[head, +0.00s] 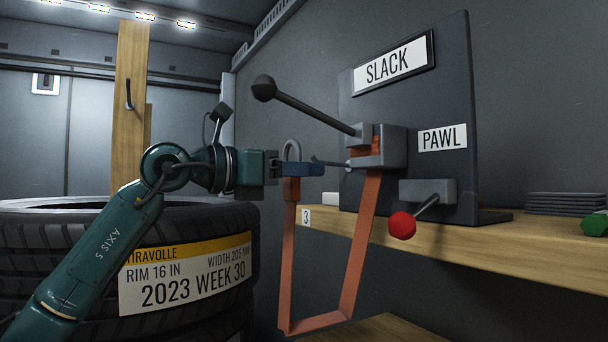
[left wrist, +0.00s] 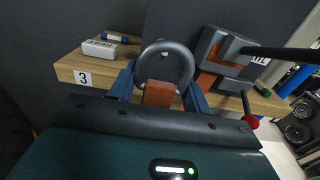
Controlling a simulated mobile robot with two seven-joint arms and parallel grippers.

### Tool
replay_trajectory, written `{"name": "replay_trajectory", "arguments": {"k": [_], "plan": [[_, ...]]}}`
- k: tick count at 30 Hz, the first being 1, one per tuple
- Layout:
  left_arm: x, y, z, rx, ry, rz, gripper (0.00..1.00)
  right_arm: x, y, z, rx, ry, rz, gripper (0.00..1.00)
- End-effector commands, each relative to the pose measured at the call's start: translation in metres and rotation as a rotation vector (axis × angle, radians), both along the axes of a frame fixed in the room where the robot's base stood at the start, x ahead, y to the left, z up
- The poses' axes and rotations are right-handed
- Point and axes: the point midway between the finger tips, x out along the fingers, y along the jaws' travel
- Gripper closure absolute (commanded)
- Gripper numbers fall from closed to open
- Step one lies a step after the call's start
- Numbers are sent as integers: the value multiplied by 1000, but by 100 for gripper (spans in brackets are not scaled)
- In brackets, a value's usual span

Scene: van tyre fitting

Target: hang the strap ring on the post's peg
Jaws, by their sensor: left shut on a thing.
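The orange strap (head: 287,260) hangs from the ring in a slack loop and runs up to the ratchet (head: 385,147). The wooden post (head: 131,150) stands behind the tyres at the left, apart from the ring. Its dark peg (head: 129,96) shows on its face. My right gripper is out of view.
Stacked tyres (head: 60,230) stand at the left, behind my arm. A dark panel (head: 440,85) holds the ratchet, its black-knobbed lever (head: 300,104) and a red-knobbed pawl handle (head: 402,225). It stands on a wooden shelf (head: 480,240).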

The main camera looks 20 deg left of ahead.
Motion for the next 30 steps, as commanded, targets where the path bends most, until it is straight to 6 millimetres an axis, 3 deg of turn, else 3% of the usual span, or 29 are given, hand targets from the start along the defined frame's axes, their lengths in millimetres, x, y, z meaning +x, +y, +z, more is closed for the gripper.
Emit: {"name": "replay_trajectory", "arguments": {"k": [15, 30], "plan": [[-18, 17, 0, 0, -1, 1, 75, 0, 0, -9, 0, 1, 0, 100], [-19, 18, 0, 0, -1, 0, 75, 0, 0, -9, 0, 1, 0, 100]]}}
